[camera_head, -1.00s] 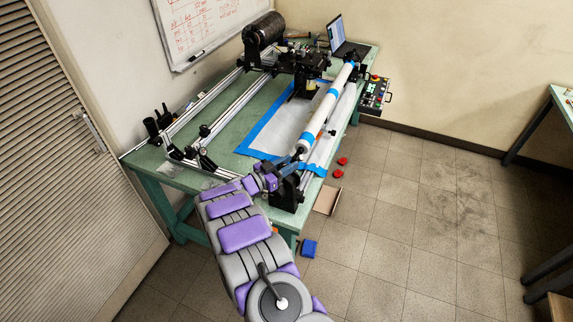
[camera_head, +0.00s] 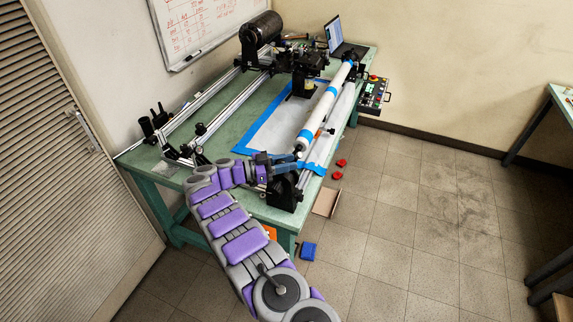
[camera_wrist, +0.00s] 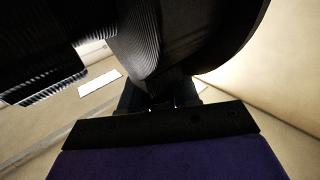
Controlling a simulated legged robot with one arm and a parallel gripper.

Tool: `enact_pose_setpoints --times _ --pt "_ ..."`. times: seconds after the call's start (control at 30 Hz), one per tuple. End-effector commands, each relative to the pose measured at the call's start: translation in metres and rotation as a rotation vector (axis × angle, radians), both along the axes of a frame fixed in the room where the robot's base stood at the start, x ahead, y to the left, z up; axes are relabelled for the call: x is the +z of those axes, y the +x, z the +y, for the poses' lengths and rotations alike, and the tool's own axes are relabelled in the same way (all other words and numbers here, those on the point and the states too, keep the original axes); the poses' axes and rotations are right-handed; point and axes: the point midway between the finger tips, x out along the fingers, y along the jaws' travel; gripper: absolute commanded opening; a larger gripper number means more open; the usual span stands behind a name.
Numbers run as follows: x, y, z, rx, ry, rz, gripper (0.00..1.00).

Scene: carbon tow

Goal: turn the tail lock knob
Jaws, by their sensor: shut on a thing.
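The black tailstock (camera_head: 284,192) stands at the near right corner of the green table, at the near end of the long white tube (camera_head: 321,115) with blue bands. My gripper (camera_head: 293,162) reaches in from the left, just above the tailstock, at the near end of the tube. In the wrist view a large, dark, ribbed round part (camera_wrist: 165,45) fills the top middle. My gripper (camera_wrist: 165,100) is shut on a dark part there, which I take to be the tail lock knob. The knob is too small and covered to make out in the head view.
The green table (camera_head: 230,137) carries rails, a black carriage (camera_head: 300,62), a dark spool (camera_head: 262,30) and a laptop (camera_head: 342,38). Red pieces (camera_head: 337,175), an open box (camera_head: 326,202) and a blue box (camera_head: 308,251) lie on the floor.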

Motion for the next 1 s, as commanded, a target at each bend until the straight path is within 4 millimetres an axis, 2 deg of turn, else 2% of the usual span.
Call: enact_pose_setpoints --times 0.97,1.0 --pt "0.0015 0.0001 0.0015 -0.063 0.001 -0.002 0.0" --pt "0.0015 0.0001 0.0015 -0.063 0.001 -0.002 0.32"
